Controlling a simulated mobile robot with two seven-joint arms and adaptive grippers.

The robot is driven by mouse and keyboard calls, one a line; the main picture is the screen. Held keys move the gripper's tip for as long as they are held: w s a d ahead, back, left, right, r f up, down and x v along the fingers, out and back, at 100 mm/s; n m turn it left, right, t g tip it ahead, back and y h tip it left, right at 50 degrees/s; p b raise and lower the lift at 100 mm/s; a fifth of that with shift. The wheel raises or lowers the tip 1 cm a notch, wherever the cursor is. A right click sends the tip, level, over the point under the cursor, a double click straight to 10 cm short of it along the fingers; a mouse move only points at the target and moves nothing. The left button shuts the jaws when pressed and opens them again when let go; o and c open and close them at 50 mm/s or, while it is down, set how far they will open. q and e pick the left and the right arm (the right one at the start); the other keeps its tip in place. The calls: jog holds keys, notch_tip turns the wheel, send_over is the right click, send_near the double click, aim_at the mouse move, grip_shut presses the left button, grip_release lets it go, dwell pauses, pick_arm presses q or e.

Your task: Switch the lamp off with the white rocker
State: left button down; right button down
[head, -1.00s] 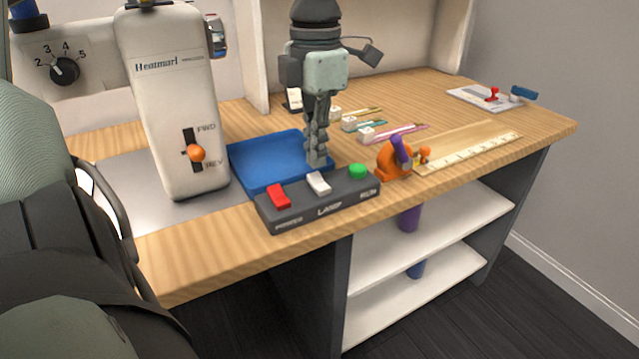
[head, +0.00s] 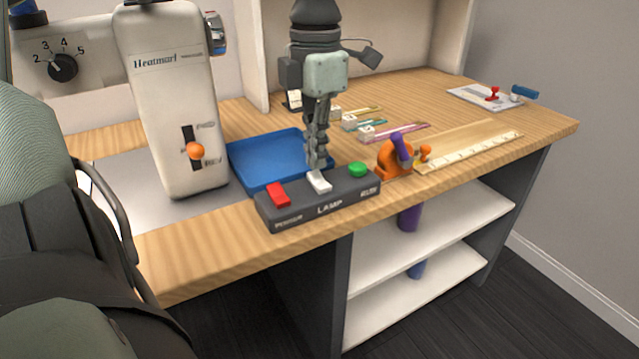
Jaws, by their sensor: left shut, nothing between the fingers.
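My left gripper (head: 318,167) is shut and empty, pointing straight down. Its fingertips are at the far end of the white rocker and seem to touch it; they hide that end. The lamp itself cannot be made out. My right gripper is not in view.
A blue tray (head: 262,172) lies just behind the box. A white Heatmarl machine (head: 172,100) with an orange-knobbed lever stands left. An orange tape-dispenser-like object (head: 393,162) is close on the right, with a ruler strip (head: 480,150) beyond it.

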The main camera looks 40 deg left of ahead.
aim_at(317, 176)
pick_arm(q)
jog(key=shift+f+b, duration=0.85)
jog(key=shift+f, duration=0.15)
jog(key=shift+r, duration=0.1)
dwell(0.3)
jog(key=shift+r+p, duration=2.15)
jog(key=shift+r, duration=1.3)
